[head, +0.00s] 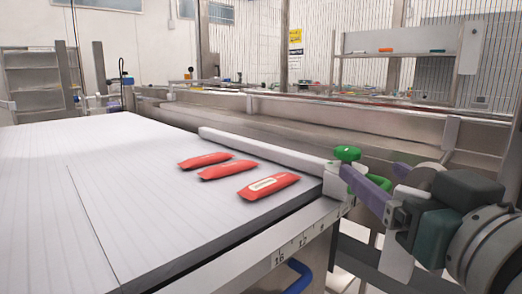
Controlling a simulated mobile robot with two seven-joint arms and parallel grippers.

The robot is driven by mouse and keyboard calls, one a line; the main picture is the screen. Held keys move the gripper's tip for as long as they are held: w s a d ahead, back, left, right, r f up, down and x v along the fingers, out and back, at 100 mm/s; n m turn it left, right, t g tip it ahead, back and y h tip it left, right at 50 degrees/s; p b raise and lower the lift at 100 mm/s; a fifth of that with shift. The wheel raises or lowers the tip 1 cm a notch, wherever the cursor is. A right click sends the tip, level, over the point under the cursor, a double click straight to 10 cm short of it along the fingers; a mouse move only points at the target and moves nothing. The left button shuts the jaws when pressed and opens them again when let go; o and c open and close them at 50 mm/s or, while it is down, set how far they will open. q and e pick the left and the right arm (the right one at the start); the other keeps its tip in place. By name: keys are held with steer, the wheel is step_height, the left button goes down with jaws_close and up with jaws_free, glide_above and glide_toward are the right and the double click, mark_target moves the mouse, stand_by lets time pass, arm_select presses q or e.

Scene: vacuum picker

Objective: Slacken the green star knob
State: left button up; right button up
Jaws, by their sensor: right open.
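A green star knob (347,153) stands on top of the clamp block (336,180) at the near end of a pale guide bar (265,148). A second green part (378,184), seemingly another knob, shows lower and to the right, partly hidden behind a purple finger. My right gripper (371,170) comes in from the right with its purple fingers apart. One fingertip is just below and right of the upper knob in the picture; I cannot tell whether it touches. The gripper holds nothing that I can see. My left gripper is out of view.
Three red packets (268,186) lie on the white ribbed belt (120,190) left of the guide bar. A numbered scale (303,241) runs along the table edge, with a blue handle (299,279) below it. A long metal rail (300,125) crosses behind.

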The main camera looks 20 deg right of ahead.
mark_target(354, 157)
steer(key=x, duration=0.8)
steer(key=shift+w, duration=0.35)
steer(key=shift+c, duration=0.3)
